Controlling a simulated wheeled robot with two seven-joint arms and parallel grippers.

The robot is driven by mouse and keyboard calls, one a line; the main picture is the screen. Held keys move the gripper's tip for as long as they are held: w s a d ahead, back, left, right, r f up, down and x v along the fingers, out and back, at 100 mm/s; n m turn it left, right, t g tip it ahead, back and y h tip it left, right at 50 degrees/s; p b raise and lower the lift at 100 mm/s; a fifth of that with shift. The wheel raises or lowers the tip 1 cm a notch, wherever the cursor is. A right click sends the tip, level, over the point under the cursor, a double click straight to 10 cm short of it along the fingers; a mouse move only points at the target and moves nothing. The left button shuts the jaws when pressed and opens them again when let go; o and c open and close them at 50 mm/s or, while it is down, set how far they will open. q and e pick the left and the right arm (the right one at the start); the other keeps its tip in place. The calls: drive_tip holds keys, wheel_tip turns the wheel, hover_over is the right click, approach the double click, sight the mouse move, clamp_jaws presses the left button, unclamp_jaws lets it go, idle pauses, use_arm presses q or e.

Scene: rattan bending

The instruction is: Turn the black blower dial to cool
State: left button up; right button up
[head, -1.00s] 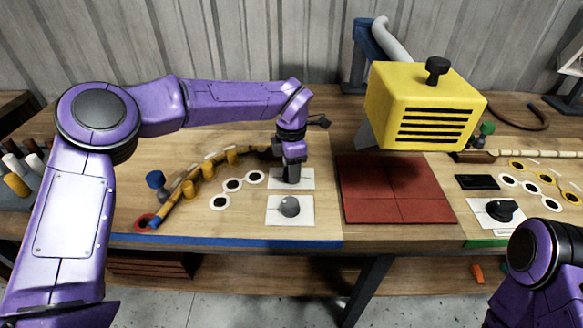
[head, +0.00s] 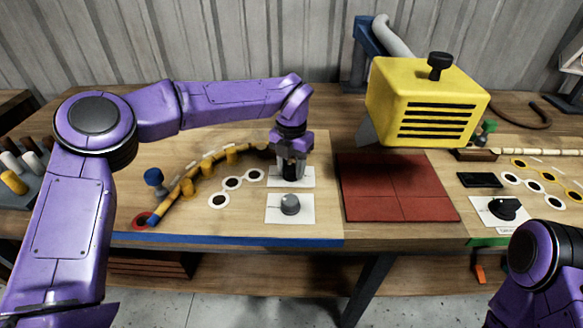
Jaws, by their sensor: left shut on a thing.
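My left gripper (head: 291,172) points down over the upper of two white plates (head: 307,179) left of the red mat. It is shut on a small dark dial on that plate; the fingers hide most of the dial, and its pointer cannot be read. The lower white plate (head: 303,217) carries a grey round dial (head: 290,204), apart from the gripper. The yellow blower (head: 425,100) with a black knob (head: 439,64) on top hangs above the red mat. My right gripper is out of view; only part of that arm shows at the lower right.
The red mat (head: 398,205) lies right of the plates. A bent cane (head: 187,186) among yellow pegs and white rings (head: 232,183) lies to the left. Another white plate with a black dial (head: 503,208) sits at the right. A black pad (head: 480,180) lies above it.

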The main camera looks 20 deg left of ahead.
use_arm(q)
drive_tip(key=n+b, duration=0.1)
drive_tip(key=n, duration=0.2)
drive_tip(key=shift+n+b, duration=0.3)
drive_tip(key=shift+n, duration=0.1)
drive_tip(key=n+b, duration=0.2)
drive_tip(key=n, duration=0.1)
drive_tip(key=shift+f+n, duration=0.1)
drive_tip(key=shift+n, duration=0.2)
drive_tip(key=n+b, duration=0.2)
drive_tip(key=n, duration=0.1)
drive_tip(key=shift+n+b, duration=1.3)
drive_tip(key=shift+n, duration=0.5)
drive_tip(key=shift+r, duration=0.2)
drive_tip(key=o, duration=1.1)
drive_tip(key=shift+c, duration=0.2)
